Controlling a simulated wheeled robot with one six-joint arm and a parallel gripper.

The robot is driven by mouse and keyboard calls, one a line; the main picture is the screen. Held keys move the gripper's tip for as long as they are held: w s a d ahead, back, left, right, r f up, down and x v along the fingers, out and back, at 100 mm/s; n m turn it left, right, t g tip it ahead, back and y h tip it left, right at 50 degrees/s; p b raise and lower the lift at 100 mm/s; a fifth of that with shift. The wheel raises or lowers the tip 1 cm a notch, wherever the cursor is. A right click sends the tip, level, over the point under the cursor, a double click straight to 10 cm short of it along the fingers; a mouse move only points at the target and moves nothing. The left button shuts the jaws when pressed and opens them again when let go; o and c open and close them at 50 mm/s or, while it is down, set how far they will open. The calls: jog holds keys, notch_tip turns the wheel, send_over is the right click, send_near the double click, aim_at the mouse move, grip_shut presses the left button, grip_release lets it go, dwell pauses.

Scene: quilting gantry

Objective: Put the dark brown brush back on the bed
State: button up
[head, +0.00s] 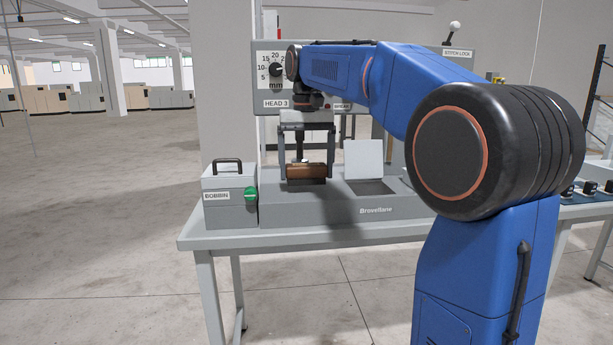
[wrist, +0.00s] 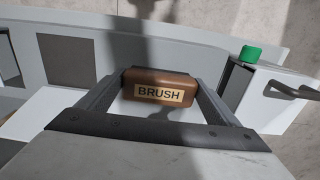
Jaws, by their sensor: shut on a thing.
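The dark brown brush (head: 306,171) is between the two fingers of my gripper (head: 307,178), which is shut on it. In the wrist view the brush (wrist: 160,76) lies crosswise between the fingertips, with its "BRUSH" label towards the camera. The bed (head: 345,210) is the grey machine base marked "Brovellane" on the table. The brush is over the left part of the bed, with a dark patch just below it. I cannot tell whether it touches the bed.
A raised pale lid (head: 363,160) stands behind a dark square opening (head: 370,187) right of the brush. A grey bobbin box (head: 230,208) with a handle and green knob stands left of the bed. A grey panel with a dial (head: 268,55) rises behind. The table front edge (head: 320,238) is clear.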

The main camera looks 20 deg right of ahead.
aim_at(307, 165)
jog(key=shift+f, duration=1.1)
jog(key=shift+f, duration=0.15)
jog(key=o, duration=1.3)
jog(key=shift+o, duration=0.2)
notch_tip(307, 165, up, 12)
jog(key=shift+r, duration=0.15)
jog(key=shift+s, duration=0.15)
